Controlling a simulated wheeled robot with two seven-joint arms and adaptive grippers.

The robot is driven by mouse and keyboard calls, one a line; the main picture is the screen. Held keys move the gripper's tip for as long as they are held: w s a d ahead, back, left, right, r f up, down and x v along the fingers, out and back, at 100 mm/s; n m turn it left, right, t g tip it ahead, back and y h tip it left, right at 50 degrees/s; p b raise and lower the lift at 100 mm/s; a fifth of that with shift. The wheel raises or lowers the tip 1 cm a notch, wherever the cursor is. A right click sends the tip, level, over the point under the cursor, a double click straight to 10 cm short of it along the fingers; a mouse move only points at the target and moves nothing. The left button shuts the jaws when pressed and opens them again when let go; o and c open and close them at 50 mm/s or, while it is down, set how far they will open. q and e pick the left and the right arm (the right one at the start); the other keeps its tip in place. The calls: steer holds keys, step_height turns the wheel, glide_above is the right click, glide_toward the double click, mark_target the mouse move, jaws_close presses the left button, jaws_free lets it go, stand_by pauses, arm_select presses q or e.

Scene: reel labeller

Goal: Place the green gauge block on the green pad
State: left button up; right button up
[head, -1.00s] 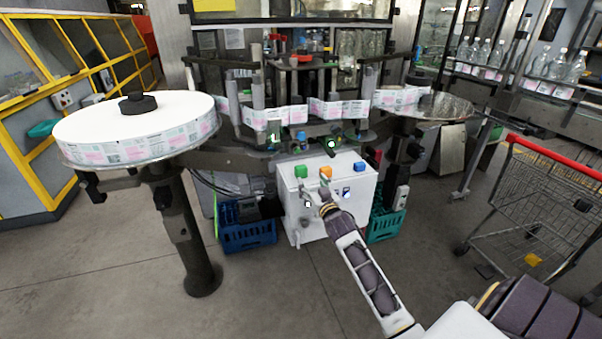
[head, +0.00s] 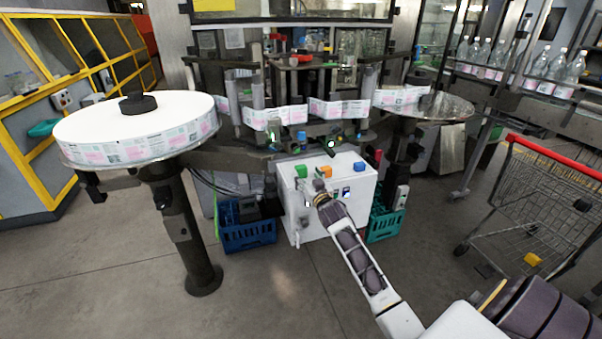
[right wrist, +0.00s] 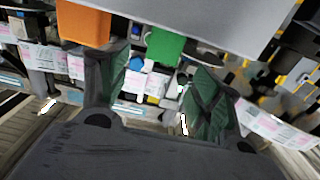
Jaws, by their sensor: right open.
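The green gauge block (head: 301,171) stands on top of the white box, at the left of its top face. In the right wrist view, which looks upside down, the green block (right wrist: 165,46) appears just beyond and between the fingertips, with nothing gripped. My right gripper (head: 317,193) is open and close to the box's front top edge, below the blocks in the head view; its spread fingers (right wrist: 160,85) fill the wrist view's lower middle. I cannot make out a green pad; it may be hidden by the gripper or blocks. My left gripper is out of view.
On the white box (head: 312,224), an orange block (head: 325,171) sits right of the green one and a blue block (head: 359,166) farther right. A blue crate (head: 250,232) and a teal crate (head: 383,226) flank it. The labeller stands behind. A cart (head: 545,195) is at right.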

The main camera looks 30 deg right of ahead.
mark_target(302, 169)
steer(key=shift+w, duration=0.1)
steer(key=shift+x, duration=2.5)
steer(key=shift+f, duration=0.1)
steer(key=c, duration=1.1)
